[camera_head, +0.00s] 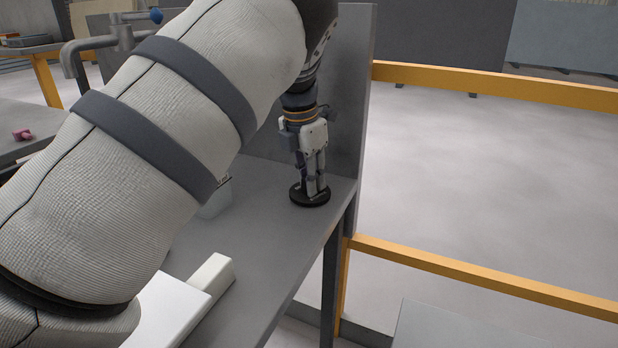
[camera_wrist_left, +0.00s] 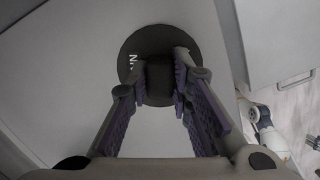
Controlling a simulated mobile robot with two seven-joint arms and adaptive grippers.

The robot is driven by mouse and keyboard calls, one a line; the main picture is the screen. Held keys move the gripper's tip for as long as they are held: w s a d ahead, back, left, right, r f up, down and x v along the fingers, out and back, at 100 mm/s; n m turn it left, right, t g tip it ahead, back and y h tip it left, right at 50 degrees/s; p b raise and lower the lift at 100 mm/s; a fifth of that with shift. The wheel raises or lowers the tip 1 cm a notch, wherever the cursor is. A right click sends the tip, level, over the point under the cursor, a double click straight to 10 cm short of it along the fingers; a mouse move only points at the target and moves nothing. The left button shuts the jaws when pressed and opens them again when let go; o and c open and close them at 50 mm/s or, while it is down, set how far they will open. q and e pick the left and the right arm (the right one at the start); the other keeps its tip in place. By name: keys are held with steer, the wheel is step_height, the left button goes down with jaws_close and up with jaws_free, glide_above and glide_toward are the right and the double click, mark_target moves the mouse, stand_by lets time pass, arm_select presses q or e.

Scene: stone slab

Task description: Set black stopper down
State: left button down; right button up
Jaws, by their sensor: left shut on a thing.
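The black stopper (camera_head: 309,196) is a round dark disc at the far right end of the grey slab table (camera_head: 262,236). My left gripper (camera_head: 312,190) points straight down over it, with its fingers at the stopper's middle. In the left wrist view the stopper (camera_wrist_left: 133,48) shows as a black disc with pale lettering and a raised square knob. My left gripper's fingers (camera_wrist_left: 160,82) are shut on that knob from both sides. The disc looks level and at or very near the table surface; I cannot tell whether it touches. My right gripper is not in view.
A grey upright panel (camera_head: 354,95) stands close behind and right of the stopper. A white block (camera_head: 212,272) lies nearer on the table. The table's right edge is close, with yellow rails (camera_head: 480,278) beyond. A pink object (camera_head: 22,134) lies on another surface at left.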

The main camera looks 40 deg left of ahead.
mark_target(304, 194)
arm_select(q)
steer(key=shift+f, duration=0.1)
steer(key=c, duration=1.4)
jaws_free()
steer(key=shift+c, duration=0.2)
step_height(304, 194, up, 12)
steer(key=s, duration=0.1)
steer(key=shift+s, duration=0.4)
